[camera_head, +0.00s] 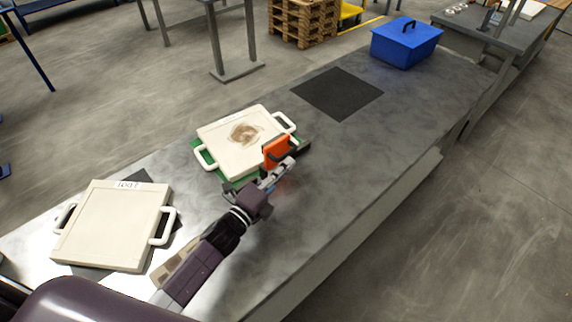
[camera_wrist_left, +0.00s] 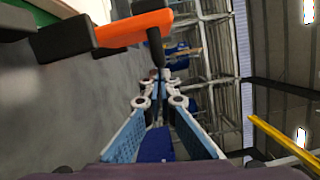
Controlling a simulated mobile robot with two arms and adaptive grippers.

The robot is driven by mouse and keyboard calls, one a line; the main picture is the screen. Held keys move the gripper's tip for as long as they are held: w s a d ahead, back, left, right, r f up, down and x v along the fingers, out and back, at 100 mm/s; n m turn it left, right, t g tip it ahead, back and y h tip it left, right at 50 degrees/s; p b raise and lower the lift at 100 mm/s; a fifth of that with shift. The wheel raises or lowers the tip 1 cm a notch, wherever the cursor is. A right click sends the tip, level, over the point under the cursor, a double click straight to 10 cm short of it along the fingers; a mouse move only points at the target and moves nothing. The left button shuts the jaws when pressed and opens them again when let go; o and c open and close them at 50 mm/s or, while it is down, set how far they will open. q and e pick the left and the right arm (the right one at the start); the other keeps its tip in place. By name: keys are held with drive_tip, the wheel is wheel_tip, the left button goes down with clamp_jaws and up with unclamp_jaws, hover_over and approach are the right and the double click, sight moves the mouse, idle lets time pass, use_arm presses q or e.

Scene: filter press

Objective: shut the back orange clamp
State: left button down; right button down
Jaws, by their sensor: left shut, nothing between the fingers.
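The orange clamp (camera_head: 276,152) is at the near right side of the white filter plate (camera_head: 236,146), which has a brown stain and sits on a green base (camera_head: 198,160). Its orange part stands up on a black fitting. My left gripper (camera_head: 284,171) is just in front of the clamp, shut and empty. In the left wrist view, the orange part (camera_wrist_left: 133,28) and its black block (camera_wrist_left: 62,39) lie above and left of the gripper's fingertips (camera_wrist_left: 159,102). Whether they touch is unclear. A second orange clamp cannot be made out. My right gripper is out of view.
A clean white plate (camera_head: 110,228) with two handles lies at the left on the grey bench (camera_head: 345,190). A black mat (camera_head: 338,93) and a blue box (camera_head: 406,42) are farther along. The bench right of the clamp is clear.

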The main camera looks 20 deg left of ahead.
use_arm(q)
drive_tip(key=shift+w+a+r+n+p, duration=0.1)
drive_tip(key=shift+a+r+n+p, duration=0.15)
drive_tip(key=shift+n+p, duration=0.2)
